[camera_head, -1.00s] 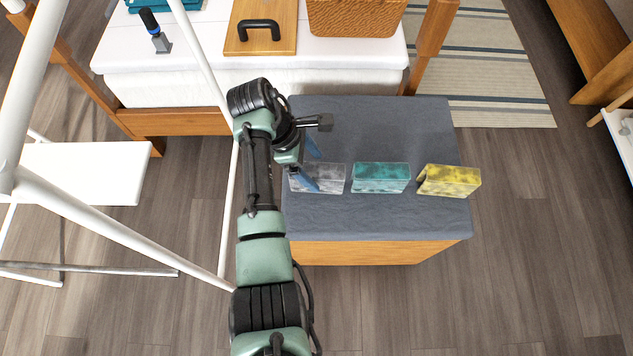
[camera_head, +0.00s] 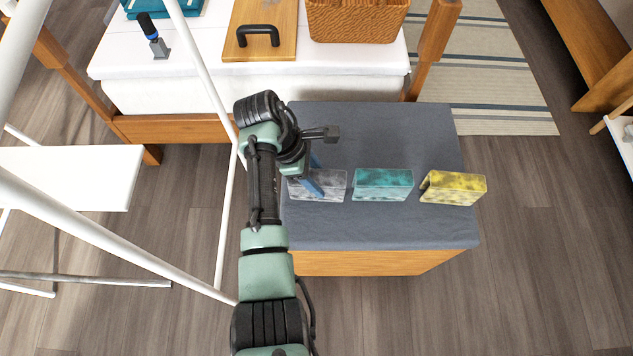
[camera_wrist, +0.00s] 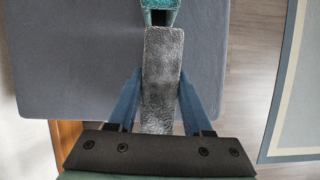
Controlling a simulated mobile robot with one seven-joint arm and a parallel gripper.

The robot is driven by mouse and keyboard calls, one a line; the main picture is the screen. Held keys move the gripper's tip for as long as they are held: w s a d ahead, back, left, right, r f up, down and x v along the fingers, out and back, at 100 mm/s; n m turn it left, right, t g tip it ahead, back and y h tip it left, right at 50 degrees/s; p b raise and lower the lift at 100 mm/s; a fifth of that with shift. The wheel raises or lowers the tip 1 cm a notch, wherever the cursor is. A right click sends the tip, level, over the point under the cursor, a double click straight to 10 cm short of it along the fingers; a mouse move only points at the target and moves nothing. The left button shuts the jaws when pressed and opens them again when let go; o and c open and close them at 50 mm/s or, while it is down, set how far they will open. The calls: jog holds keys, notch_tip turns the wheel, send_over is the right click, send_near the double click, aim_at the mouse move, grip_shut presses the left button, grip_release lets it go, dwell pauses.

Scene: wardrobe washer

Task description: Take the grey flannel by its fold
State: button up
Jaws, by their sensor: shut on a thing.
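The grey flannel (camera_head: 328,184) is a folded, mottled grey cloth standing at the left of a row on the grey-blue covered bench top. My gripper (camera_head: 313,184) is at its left part, with blue fingers. In the wrist view my gripper (camera_wrist: 160,100) has one finger on each side of the flannel (camera_wrist: 161,70), shut on it. The flannel still appears to be at its place in the row. Its lower edges are hard to see.
A teal folded cloth (camera_head: 383,184) and a yellow one (camera_head: 455,188) stand to the right on the same bench (camera_head: 400,230). A white drying-rack frame (camera_head: 110,250) is at the left. Behind is a bed (camera_head: 330,70) with a wicker basket (camera_head: 357,20) and a wooden board (camera_head: 262,45).

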grip_shut()
notch_tip(320, 180, up, 10)
jog(key=p, duration=1.2)
